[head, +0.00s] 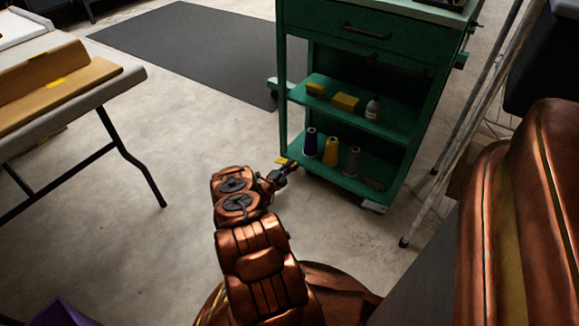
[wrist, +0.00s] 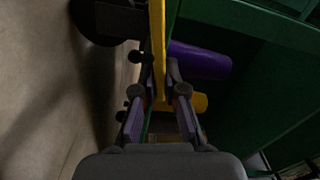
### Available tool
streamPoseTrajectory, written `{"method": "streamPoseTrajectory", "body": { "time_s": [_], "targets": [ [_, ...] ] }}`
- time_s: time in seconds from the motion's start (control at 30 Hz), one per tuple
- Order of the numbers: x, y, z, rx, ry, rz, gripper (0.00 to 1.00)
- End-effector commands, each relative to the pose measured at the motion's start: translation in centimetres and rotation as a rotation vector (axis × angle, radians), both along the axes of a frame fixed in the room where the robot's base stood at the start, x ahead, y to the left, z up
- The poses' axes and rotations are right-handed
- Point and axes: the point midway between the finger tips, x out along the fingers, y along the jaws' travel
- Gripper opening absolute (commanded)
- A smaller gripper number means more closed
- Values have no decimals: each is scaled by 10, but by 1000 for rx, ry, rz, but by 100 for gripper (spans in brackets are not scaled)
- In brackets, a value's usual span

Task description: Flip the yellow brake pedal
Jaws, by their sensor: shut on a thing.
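The yellow brake pedal (head: 283,161) shows as a small yellow piece at the lower left corner of the green cart, beside my gripper's tip. In the wrist view it is a narrow yellow bar (wrist: 157,45) running from the top edge down between my fingers. My gripper (head: 282,175) is low at the cart's near left corner. In the wrist view my gripper (wrist: 159,80) has a finger on each side of the yellow bar and is shut on it. The fingers partly hide the bar's lower part.
The green cart (head: 285,80) holds purple, yellow and grey thread cones on its lower shelf, and yellow blocks and a bottle above. A dark caster (wrist: 95,22) is left of the bar. A folding table (head: 130,80) stands left; the floor (head: 190,130) between is clear.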

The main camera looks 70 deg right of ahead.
Motion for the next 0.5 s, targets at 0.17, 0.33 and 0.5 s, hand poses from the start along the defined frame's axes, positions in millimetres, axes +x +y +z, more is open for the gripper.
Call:
{"method": "streamPoseTrajectory", "body": {
  "time_s": [0.17, 0.33, 0.5],
  "targets": [
    [1, 0, 0, 0, 0, 2, 27],
    [0, 0, 0, 0, 0, 1, 35],
    [0, 0, 0, 0, -1, 0, 35]
  ]
}}
